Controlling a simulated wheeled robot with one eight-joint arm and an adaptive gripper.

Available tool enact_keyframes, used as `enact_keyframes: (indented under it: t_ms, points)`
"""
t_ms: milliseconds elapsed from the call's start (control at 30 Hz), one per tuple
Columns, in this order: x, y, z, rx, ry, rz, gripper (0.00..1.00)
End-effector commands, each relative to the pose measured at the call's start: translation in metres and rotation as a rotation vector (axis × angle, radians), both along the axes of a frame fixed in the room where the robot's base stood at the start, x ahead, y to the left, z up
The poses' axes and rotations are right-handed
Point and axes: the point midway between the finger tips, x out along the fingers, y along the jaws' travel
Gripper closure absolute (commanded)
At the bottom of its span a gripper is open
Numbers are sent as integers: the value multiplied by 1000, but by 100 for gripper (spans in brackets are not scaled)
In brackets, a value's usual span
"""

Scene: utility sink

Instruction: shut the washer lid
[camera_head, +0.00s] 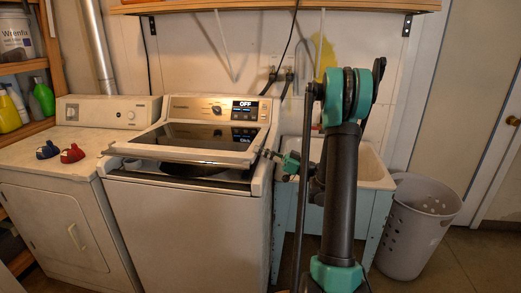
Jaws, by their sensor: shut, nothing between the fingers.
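The washer (187,233) is a white top-loader with a lit panel reading OFF. Its washer lid (185,151) has a dark glass panel and a pale front rim. The lid is low but slightly raised, with a dark gap showing between its front rim and the washer top. My gripper (271,154) is at the right end of the lid's front edge, near the washer's right side. It looks small here, and its fingers are shut and empty. I cannot tell whether it touches the lid. My arm stands in front of the sink.
A white dryer (62,215) stands left of the washer with blue and red objects (60,152) on top. A utility sink (370,165) is to the right, partly hidden by my arm. A grey basket (418,225) stands on the floor at right. A shelf (270,6) hangs above.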

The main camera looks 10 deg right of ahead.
Motion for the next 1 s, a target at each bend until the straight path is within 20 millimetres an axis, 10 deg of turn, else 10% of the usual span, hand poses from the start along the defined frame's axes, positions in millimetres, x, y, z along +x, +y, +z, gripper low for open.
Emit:
enact_keyframes:
  t_ms: [433, 733, 1000]
  points:
    - [1, 1, 4, 0, 1, 0, 100]
    - [7, 8, 43, 0, 0, 3, 100]
    - [-11, -45, 21, 0, 0, -2, 100]
